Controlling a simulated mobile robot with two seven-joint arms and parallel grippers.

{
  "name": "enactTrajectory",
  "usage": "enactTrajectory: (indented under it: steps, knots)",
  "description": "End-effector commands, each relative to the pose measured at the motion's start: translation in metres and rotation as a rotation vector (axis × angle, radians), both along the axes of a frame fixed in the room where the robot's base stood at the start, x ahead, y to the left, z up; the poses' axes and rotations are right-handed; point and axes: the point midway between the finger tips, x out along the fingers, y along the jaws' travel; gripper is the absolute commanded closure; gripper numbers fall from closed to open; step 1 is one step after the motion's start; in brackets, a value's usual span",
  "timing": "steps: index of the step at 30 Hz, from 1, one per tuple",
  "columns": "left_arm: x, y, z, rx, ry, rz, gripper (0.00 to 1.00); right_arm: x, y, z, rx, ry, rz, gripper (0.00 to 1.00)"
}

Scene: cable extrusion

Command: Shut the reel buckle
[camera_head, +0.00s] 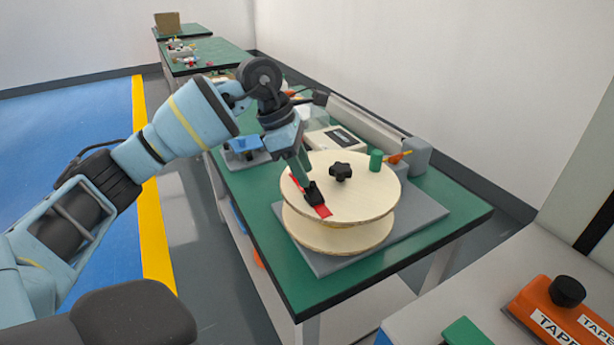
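The wooden reel (368,192) lies flat on a grey base plate (405,228) on the green table. A black star knob (341,172) sits at the centre of its top disc. A red strip (323,210), perhaps the buckle, lies on the left part of the top disc, partly hidden by my gripper. My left gripper (314,194) points down onto this strip, at or just above it. Its fingers are small and dark here, so I cannot tell whether they are open or shut. My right gripper is out of view.
A green cylinder (376,160) and an orange-tipped piece (399,157) stand at the reel's back right edge. A white device (336,141) lies behind the reel. An orange tape dispenser (565,312) is at the lower right. The table's front left strip is clear.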

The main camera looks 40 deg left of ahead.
Motion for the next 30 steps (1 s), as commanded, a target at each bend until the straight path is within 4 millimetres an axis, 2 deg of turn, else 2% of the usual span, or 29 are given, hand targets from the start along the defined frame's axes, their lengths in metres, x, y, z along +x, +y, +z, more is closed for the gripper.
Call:
enactTrajectory:
  steps: [6,16,25,30]
  knots:
    - [0.004,-0.007,-0.02,0.0,0.001,0.0,0.62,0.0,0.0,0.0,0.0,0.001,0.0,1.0]
    - [0.005,-0.008,-0.023,-0.001,-0.001,0.0,0.62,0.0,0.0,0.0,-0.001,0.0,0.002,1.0]
    - [0.005,-0.008,-0.023,-0.001,-0.001,0.0,1.0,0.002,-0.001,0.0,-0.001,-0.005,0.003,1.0]
    - [0.005,-0.008,-0.023,-0.01,0.004,0.001,1.0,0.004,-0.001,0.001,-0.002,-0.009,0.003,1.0]
